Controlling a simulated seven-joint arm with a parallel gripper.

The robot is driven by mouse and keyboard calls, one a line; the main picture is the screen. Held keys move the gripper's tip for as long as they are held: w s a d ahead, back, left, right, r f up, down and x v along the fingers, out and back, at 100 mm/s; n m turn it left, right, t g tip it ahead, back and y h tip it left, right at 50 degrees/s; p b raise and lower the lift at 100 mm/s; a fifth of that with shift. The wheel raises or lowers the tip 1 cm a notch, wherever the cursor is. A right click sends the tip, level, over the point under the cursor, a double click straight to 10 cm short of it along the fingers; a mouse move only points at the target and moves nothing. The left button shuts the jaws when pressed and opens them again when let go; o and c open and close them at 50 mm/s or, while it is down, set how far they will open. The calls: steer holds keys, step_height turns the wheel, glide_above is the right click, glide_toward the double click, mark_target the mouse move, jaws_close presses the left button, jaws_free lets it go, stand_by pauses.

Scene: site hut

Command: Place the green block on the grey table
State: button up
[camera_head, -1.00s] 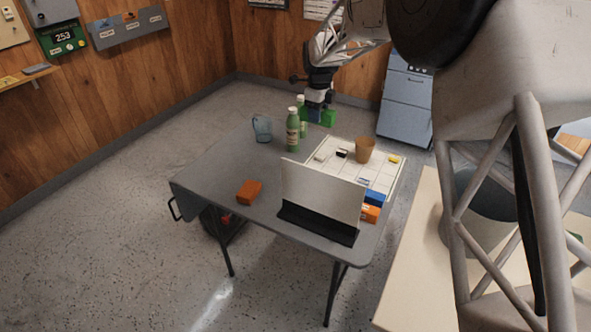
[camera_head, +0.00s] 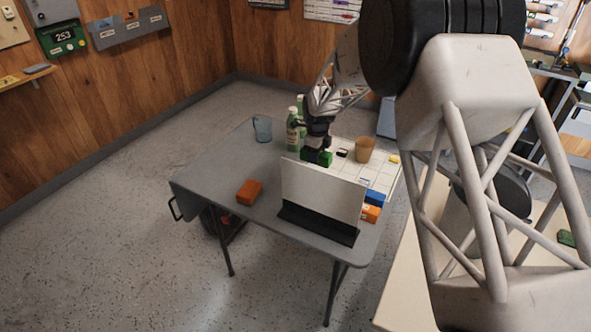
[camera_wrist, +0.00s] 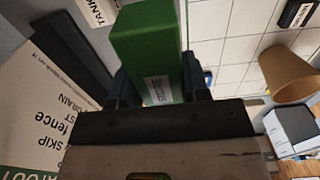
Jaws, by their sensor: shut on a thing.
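My gripper (camera_head: 317,148) is shut on the green block (camera_head: 325,158), behind the upright white panel in the head view. In the wrist view, the green block (camera_wrist: 150,48) sits between the two dark fingers (camera_wrist: 160,85) and has a white label on its side. The grey table (camera_head: 222,172) stands below, with bare surface at its left and middle. The block appears near the left edge of the white gridded sheet (camera_head: 378,172). The panel hides the tabletop under the block, so I cannot tell its height.
The white panel (camera_head: 322,190) stands in a black base. Green bottles (camera_head: 292,130) and a blue mug (camera_head: 262,129) stand behind left. A brown cup (camera_head: 364,150) stands on the sheet; a blue block (camera_head: 375,197) and orange block (camera_head: 371,213) lie right. Another orange block (camera_head: 249,192) lies left.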

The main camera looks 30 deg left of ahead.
steer(key=shift+f, duration=3.1)
steer(key=shift+f, duration=1.85)
steer(key=shift+f, duration=0.1)
steer(key=o, duration=1)
step_height(320, 180, up, 12)
steer(key=shift+r, duration=0.1)
